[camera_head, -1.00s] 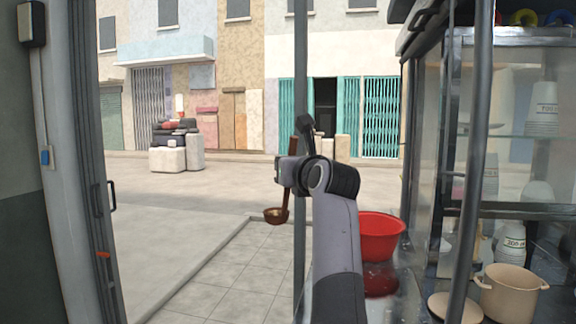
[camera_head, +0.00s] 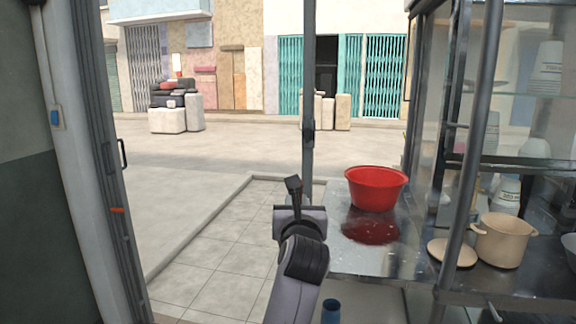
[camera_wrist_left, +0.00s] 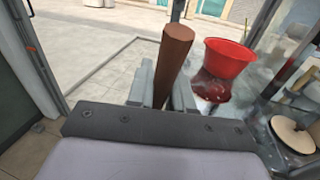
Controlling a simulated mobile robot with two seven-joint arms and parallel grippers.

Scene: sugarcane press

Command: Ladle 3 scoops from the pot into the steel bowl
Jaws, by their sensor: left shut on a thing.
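My left gripper (camera_head: 294,208) is low in front of the counter's left edge in the head view. In the left wrist view its fingers (camera_wrist_left: 164,92) are shut on a brown rod-like handle (camera_wrist_left: 174,55), the ladle's. The ladle's cup is not visible in either current view. The beige pot (camera_head: 503,241) stands on the counter at the right, open at the top, well apart from my gripper. Its contents cannot be made out. My right gripper is not in view.
The steel counter (camera_head: 350,258) lies right of my arm. A round beige lid (camera_head: 452,253) lies left of the pot. A metal post (camera_head: 308,100) rises ahead, and a glass cabinet with stacked cups (camera_head: 546,75) is at the right. A blue cup (camera_head: 331,311) is below.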

